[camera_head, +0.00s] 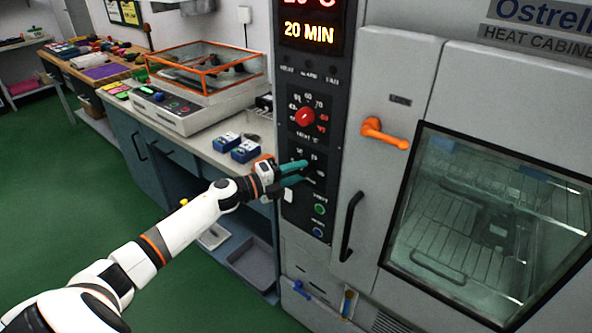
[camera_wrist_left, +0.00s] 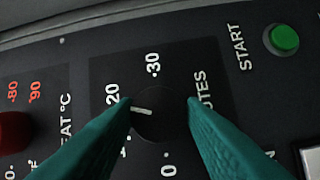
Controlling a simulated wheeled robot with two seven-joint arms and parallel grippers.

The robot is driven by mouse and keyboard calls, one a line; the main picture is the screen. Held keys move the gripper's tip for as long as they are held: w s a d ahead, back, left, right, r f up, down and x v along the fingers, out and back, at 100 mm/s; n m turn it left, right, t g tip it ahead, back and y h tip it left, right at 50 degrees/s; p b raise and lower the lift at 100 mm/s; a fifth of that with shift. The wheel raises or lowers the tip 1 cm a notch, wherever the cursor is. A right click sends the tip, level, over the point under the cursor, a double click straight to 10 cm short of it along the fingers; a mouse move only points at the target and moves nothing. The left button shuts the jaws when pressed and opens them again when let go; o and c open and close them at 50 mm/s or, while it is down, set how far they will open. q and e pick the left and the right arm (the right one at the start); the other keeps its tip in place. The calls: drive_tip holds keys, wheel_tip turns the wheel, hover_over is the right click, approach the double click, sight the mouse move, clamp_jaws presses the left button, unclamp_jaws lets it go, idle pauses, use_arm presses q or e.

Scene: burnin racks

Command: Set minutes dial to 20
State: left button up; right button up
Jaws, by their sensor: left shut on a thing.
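The minutes dial (camera_wrist_left: 160,118) is a round black knob with a white pointer line, in the left wrist view. The pointer faces left, close to the printed 20. The display (camera_head: 309,32) in the head view reads 20 MIN. My left gripper (camera_head: 306,172) reaches the cabinet's control panel below the red heat dial (camera_head: 305,117). Its teal fingers show in the left wrist view (camera_wrist_left: 160,110), one on each side of the minutes dial, shut on it. In the head view the fingers hide most of this dial. My right gripper is not in view.
The green start button (camera_head: 320,209) and a blue button (camera_head: 317,231) sit below the gripper. An orange handle (camera_head: 385,133) and a black handle (camera_head: 351,226) stick out to the right. A bench (camera_head: 205,146) with blue boxes stands left of the panel.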

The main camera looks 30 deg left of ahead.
use_arm(q)
drive_tip(key=shift+m+p, duration=0.3)
drive_tip(key=shift+m, duration=0.4)
drive_tip(key=shift+g, duration=0.3)
drive_tip(key=o, duration=1)
drive_tip(key=b+v, duration=0.1)
drive_tip(key=v, duration=1.1)
drive_tip(key=shift+b, duration=0.3)
